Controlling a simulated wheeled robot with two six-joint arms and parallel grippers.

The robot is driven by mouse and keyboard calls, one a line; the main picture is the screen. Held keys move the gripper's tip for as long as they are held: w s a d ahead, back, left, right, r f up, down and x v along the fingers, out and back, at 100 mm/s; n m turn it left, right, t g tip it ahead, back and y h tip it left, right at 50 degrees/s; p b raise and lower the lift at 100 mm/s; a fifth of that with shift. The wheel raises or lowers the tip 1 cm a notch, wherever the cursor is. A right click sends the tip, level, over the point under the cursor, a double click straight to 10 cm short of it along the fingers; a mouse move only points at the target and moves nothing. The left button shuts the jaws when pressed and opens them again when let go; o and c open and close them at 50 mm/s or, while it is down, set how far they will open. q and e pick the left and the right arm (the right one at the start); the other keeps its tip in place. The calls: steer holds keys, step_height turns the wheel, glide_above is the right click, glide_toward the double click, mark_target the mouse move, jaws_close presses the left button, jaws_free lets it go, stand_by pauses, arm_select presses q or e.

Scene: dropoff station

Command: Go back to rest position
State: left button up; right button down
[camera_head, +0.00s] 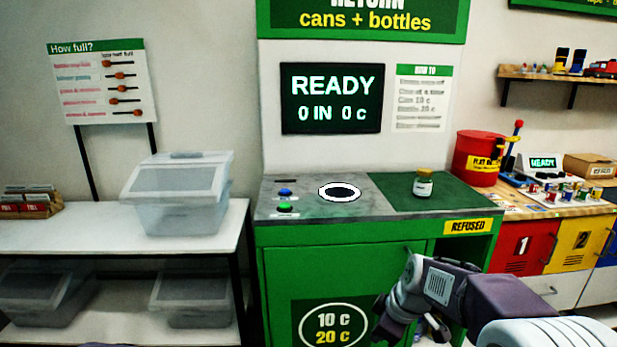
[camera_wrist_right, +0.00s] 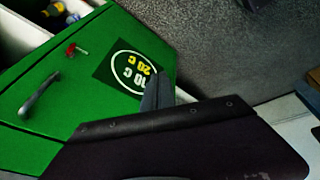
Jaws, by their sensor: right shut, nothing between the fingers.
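My right arm reaches in from the right in the head view, bent at a light grey joint. My right gripper (camera_head: 384,328) hangs low in front of the green return machine (camera_head: 340,262), below its counter. It is shut and empty. In the right wrist view the dark fingers (camera_wrist_right: 156,92) show in front of the green door with its "10 c 20 c" sign. I cannot tell how close they are to the door. My left gripper is not in view.
A small jar (camera_head: 423,184) stands on the green right part of the machine's counter, beside the white-ringed hole (camera_head: 340,192). A white table (camera_head: 70,240) with lidded clear bins (camera_head: 178,195) is at left. Lockers (camera_head: 520,247) and a red drum (camera_head: 478,160) are at right.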

steer(key=s+d+f+m+g+h, duration=0.1)
steer(key=s+f+m, duration=0.4)
steer(key=s, duration=0.4)
steer(key=s+d+f+m+g+h, duration=0.15)
steer(key=s+f+m, duration=0.35)
steer(key=s, duration=0.5)
step_height(320, 180, up, 19)
steer(key=w+m+p, duration=0.1)
steer(key=p, duration=1.8)
steer(key=shift+w+a+r+m+y, duration=0.15)
steer(key=shift+a+r+m+y, duration=0.1)
steer(key=shift+m+y, duration=0.1)
